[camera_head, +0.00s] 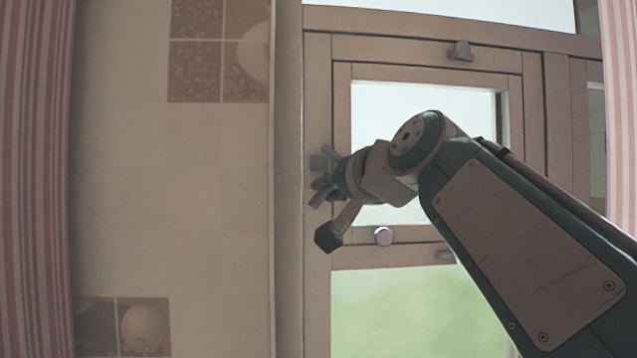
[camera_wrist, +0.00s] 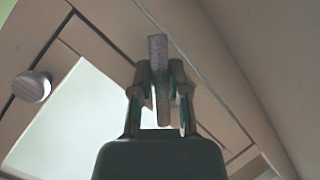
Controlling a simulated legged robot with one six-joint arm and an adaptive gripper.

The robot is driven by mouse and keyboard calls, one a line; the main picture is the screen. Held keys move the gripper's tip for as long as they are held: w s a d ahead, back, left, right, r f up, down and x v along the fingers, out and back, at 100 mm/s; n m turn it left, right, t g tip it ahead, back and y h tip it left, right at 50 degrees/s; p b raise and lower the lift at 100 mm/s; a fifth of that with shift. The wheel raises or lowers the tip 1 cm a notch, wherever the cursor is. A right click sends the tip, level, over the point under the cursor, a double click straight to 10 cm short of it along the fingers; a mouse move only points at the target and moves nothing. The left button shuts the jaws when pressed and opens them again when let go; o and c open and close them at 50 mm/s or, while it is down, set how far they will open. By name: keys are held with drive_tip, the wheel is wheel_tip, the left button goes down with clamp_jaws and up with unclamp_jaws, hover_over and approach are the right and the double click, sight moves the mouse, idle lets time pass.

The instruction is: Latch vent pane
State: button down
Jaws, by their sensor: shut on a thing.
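The vent pane (camera_head: 343,120) is the small wood-framed upper pane of the window in the head view. Its round knob (camera_head: 383,236) is on the bottom rail, and the knob also shows at left in the wrist view (camera_wrist: 31,86). My gripper (camera_head: 325,183) is at the left side of the pane's frame. In the wrist view my gripper (camera_wrist: 160,72) is shut on a grey latch handle (camera_wrist: 158,46), a straight bar between the two fingers. In the head view a grey latch part (camera_head: 318,162) shows just beside the fingers. Whether the latch is engaged I cannot tell.
Another grey catch (camera_head: 461,51) is on the top rail of the frame. Below is a larger pane (camera_head: 400,305) with green outside. A tiled wall (camera_head: 170,190) is at left, with striped curtains (camera_head: 35,180) at both sides. My arm covers the lower right.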

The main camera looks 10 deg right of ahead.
drive_tip(key=n+h, duration=0.1)
drive_tip(key=d+f+n+g, duration=0.1)
drive_tip(key=n, duration=0.1)
drive_tip(key=shift+w+d+f+h, duration=0.1)
drive_tip(key=shift+d+h, duration=0.2)
drive_tip(key=shift+h, duration=0.1)
drive_tip(key=shift+d+f+n+g+h, duration=0.15)
drive_tip(key=shift+d+n+h, duration=0.25)
drive_tip(key=shift+n, duration=0.25)
drive_tip(key=shift+d+n+g+h, duration=0.15)
drive_tip(key=shift+d+n+h, duration=0.2)
drive_tip(key=shift+n, duration=0.3)
drive_tip(key=c, duration=0.6)
unclamp_jaws()
drive_tip(key=shift+r, duration=0.2)
drive_tip(key=shift+s+r, duration=0.1)
drive_tip(key=shift+s, duration=0.25)
drive_tip(key=v, duration=1.1)
